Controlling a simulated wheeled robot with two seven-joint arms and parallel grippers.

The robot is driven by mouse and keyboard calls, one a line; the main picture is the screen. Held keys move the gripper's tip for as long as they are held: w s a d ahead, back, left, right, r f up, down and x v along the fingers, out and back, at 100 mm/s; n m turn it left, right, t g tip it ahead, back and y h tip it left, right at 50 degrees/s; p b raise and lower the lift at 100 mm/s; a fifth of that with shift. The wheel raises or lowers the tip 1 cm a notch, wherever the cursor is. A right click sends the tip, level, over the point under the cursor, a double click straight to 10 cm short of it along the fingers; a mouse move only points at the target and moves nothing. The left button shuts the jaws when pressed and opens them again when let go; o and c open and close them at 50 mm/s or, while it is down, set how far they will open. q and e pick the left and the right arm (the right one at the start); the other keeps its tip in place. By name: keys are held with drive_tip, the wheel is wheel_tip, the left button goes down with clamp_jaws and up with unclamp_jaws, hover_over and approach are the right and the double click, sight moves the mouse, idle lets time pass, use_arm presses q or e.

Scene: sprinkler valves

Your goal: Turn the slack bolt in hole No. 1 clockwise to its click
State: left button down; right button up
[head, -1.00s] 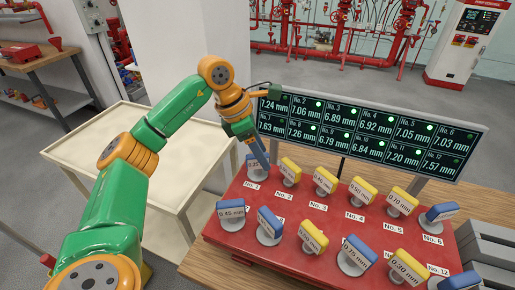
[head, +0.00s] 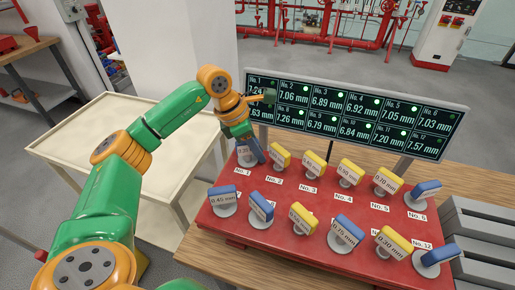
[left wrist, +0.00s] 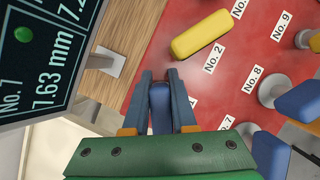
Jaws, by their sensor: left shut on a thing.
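The bolt in hole No. 1, with a blue handle (left wrist: 160,108), stands at the back left corner of the red panel (head: 290,236). My left gripper (head: 252,152) is shut on this handle; in the left wrist view its two fingers (left wrist: 166,100) lie on either side of it. In the head view the fingers and wrist hide most of the bolt. The No. 1 label (head: 242,172) shows in front of it. The display board (head: 355,115) stands behind the panel; my wrist partly covers its No. 1 cell. My right gripper is out of view.
Bolts with yellow handles, such as No. 2 (head: 280,159), and blue ones, such as No. 7 (head: 222,195), stand close by in two rows. A cream cart (head: 110,130) is left of the panel. Grey blocks (head: 485,235) lie at the right.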

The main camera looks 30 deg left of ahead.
use_arm(q)
drive_tip(key=shift+s+d+r+m+h+p, duration=0.1)
drive_tip(key=shift+r+m+h+p, duration=0.15)
drive_tip(key=shift+m+p, duration=0.35)
drive_tip(key=shift+s+d+m+g, duration=0.15)
drive_tip(key=shift+m+g, duration=0.35)
drive_tip(key=shift+m, duration=0.6)
drive_tip(key=shift+s+f+m+h+p, duration=0.1)
drive_tip(key=shift+s+m+h+p, duration=0.2)
drive_tip(key=shift+m, duration=0.3)
drive_tip(key=shift+w+f+m+g, duration=0.1)
drive_tip(key=shift+f+m+g, duration=0.1)
drive_tip(key=shift+m+g, duration=0.15)
drive_tip(key=shift+s+d+r+m+g+p, duration=0.15)
drive_tip(key=shift+m+g+p, duration=0.1)
drive_tip(key=shift+m, duration=0.35)
drive_tip(key=shift+s+r+m+g+p, duration=0.1)
drive_tip(key=shift+s+m+g, duration=0.1)
drive_tip(key=shift+m, duration=0.35)
drive_tip(key=m, duration=0.2)
drive_tip(key=g, duration=0.1)
drive_tip(key=shift+s+f+m, duration=0.25)
drive_tip(key=shift+f+m, duration=0.05)
drive_tip(key=shift+m, duration=0.1)
